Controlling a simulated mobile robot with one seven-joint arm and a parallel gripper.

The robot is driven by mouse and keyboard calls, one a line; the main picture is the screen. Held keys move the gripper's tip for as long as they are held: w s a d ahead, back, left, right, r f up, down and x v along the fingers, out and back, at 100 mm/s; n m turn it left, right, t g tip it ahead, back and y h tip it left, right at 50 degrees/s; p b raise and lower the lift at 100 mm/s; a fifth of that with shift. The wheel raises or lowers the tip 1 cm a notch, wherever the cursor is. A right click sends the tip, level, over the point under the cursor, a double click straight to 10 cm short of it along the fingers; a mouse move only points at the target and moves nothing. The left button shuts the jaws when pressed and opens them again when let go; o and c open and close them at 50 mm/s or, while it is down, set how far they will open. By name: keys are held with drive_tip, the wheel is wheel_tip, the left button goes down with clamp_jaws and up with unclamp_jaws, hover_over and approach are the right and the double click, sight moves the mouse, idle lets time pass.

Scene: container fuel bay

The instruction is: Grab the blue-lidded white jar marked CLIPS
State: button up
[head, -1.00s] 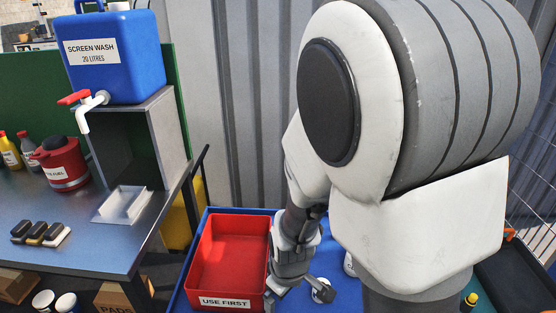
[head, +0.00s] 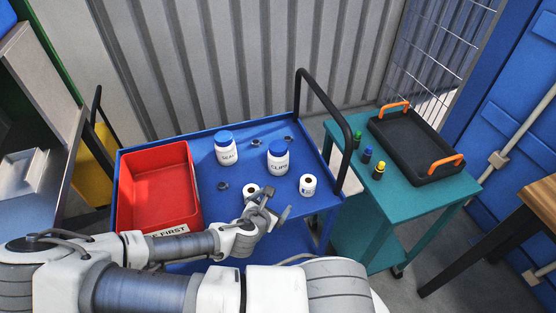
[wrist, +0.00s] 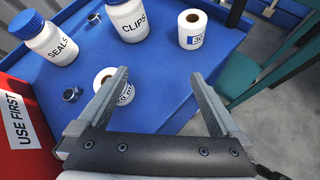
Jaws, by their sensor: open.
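The white jar marked CLIPS (head: 278,160) has a blue lid and stands upright on the blue cart top, right of centre. It also shows at the top of the wrist view (wrist: 129,20), its lid mostly cut off by the frame edge. My gripper (head: 267,203) is open and empty, on the near side of the jar and apart from it. In the wrist view the two fingers (wrist: 158,82) are spread wide, with a white roll (wrist: 126,94) showing beyond the left finger, partly hidden by it. A similar blue-lidded jar marked SEALS (head: 226,150) stands left of the CLIPS jar.
A red bin (head: 158,190) marked USE FIRST fills the cart's left side. Another white roll (head: 307,185) stands right of the CLIPS jar. Small metal fittings (head: 223,186) lie around. A black cart handle (head: 335,115) rises at right, beside a teal table (head: 400,205) with a black tray (head: 415,148).

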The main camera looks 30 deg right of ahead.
sight(278, 157)
drive_tip(key=w+d+n+t+b, duration=0.1)
drive_tip(key=w+n+b, duration=0.1)
drive_tip(key=w+d+n+t+b, duration=0.1)
drive_tip(key=w+d+b, duration=0.1)
drive_tip(key=w, duration=0.1)
drive_tip(key=w+d+n+t+b, duration=0.1)
drive_tip(key=w+n+b, duration=0.1)
drive_tip(key=shift+w+d+r+n+t+b, duration=0.15)
drive_tip(key=shift+w+r+n+t+b, duration=0.15)
drive_tip(key=shift+r+b, duration=0.1)
drive_tip(key=b, duration=0.2)
drive_tip(key=w+b, duration=0.1)
drive_tip(key=b, duration=0.1)
drive_tip(key=shift+d+f, duration=0.2)
drive_tip(key=shift+f, duration=0.05)
drive_tip(key=d+b, duration=0.1)
drive_tip(key=b, duration=0.3)
drive_tip(key=shift+f, duration=0.2)
drive_tip(key=x, duration=0.3)
drive_tip(key=b+x, duration=0.1)
drive_tip(key=x, duration=0.2)
drive_tip(key=b+x, duration=0.1)
drive_tip(key=x, duration=0.3)
drive_tip(key=shift+w+d+r, duration=0.1)
drive_tip(key=shift+w+r, duration=0.05)
drive_tip(key=shift+r, duration=0.25)
drive_tip(key=c, duration=1.3)
